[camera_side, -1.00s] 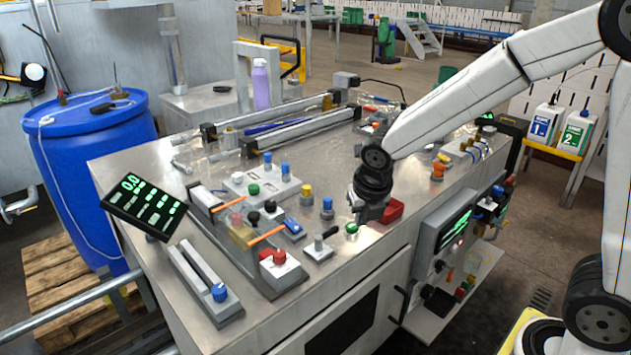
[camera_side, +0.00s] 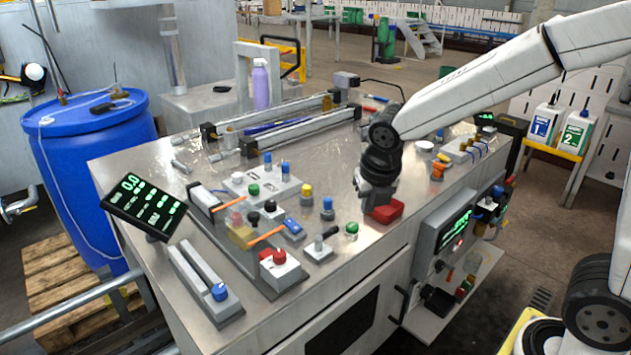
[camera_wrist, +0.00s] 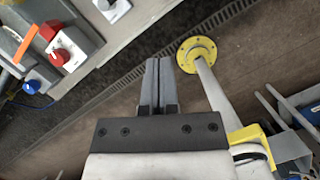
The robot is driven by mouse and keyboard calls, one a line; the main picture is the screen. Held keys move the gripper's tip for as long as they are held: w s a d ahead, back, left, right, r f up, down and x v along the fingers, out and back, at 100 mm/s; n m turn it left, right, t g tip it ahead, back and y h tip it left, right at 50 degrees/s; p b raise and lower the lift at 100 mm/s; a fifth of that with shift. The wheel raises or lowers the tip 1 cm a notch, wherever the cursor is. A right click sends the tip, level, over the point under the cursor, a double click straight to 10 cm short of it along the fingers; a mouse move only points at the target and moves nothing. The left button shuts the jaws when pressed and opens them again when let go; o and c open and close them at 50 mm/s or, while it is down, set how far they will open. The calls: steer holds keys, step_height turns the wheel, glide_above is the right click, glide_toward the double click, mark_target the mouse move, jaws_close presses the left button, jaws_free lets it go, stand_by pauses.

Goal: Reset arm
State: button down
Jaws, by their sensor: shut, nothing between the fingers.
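My gripper (camera_side: 365,203) is over the near right part of the steel bench top (camera_side: 345,262), in front of the red block (camera_side: 388,211). It partly covers that block from this side. In the wrist view my gripper (camera_wrist: 158,65) has its two grey fingers together with nothing between them. The fingers point over the floor beyond the bench edge in that view. A green button (camera_side: 351,230) sits on the bench just below and left of my gripper, apart from it.
A white box with a red knob (camera_side: 280,270), a joystick box (camera_side: 318,250) and blue and yellow knobs stand left of my gripper. A control panel (camera_side: 452,232) hangs on the bench's right side. A blue barrel (camera_side: 95,180) stands left.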

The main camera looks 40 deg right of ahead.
steer(key=s+f+m, duration=0.4)
steer(key=m, duration=1.1)
steer(key=s+f+m+y, duration=0.1)
steer(key=s+f+m, duration=0.3)
steer(key=m, duration=1.1)
steer(key=shift+s+f+y, duration=0.15)
steer(key=shift+s+y, duration=0.15)
steer(key=shift+s, duration=0.45)
